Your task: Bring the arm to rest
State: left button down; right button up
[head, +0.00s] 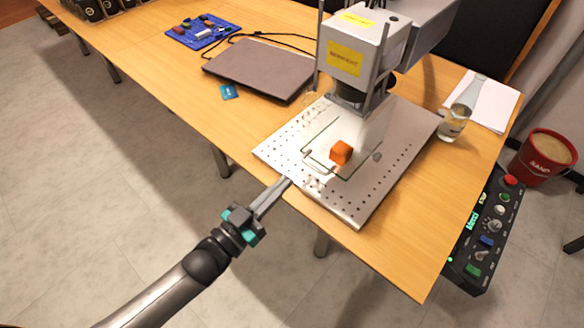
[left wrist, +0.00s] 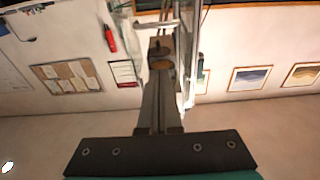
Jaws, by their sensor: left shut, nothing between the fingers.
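My left arm comes in from the lower left of the head view. Its gripper (head: 287,182) is shut and empty, with the fingertips at the near left edge of the perforated metal plate (head: 376,196). I cannot tell whether the tips touch the plate. An orange block (head: 341,152) sits on the plate under the laser marker head (head: 352,45), apart from the gripper. My right gripper is not in view.
The wooden table (head: 150,50) carries a closed laptop (head: 260,68), a blue tray with small parts (head: 202,31), a glass (head: 453,122) and white paper (head: 492,103). A control panel (head: 484,232) and a red bucket (head: 541,157) are at the right. The floor at the left is clear.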

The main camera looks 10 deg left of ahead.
pick_arm(q)
jog(key=shift+s+a, duration=0.1)
jog(key=shift+s, duration=0.05)
jog(key=s+a+f+n+g+y, duration=0.1)
jog(key=s+a+f+g+y, duration=0.15)
jog(key=f, duration=0.65)
jog(key=s+a+f+n+g+y, duration=0.15)
jog(key=s+a+f+y, duration=0.25)
jog(key=f, duration=0.5)
jog(key=s+a+f+n+g+y, duration=0.1)
jog(key=s+a+f+g+y, duration=0.2)
jog(key=f, duration=0.7)
jog(key=s+a+f+g+y, duration=0.1)
jog(key=s+f+g, duration=0.2)
jog(key=s, duration=0.9)
jog(key=s+a+f+n+g+y, duration=0.1)
jog(key=s+f+g, duration=0.3)
jog(key=s+f, duration=0.4)
jog(key=s, duration=0.5)
jog(key=shift+a+g, duration=0.3)
jog(key=shift+a, duration=0.05)
jog(key=shift+w+f, duration=0.1)
jog(key=shift+w, duration=0.1)
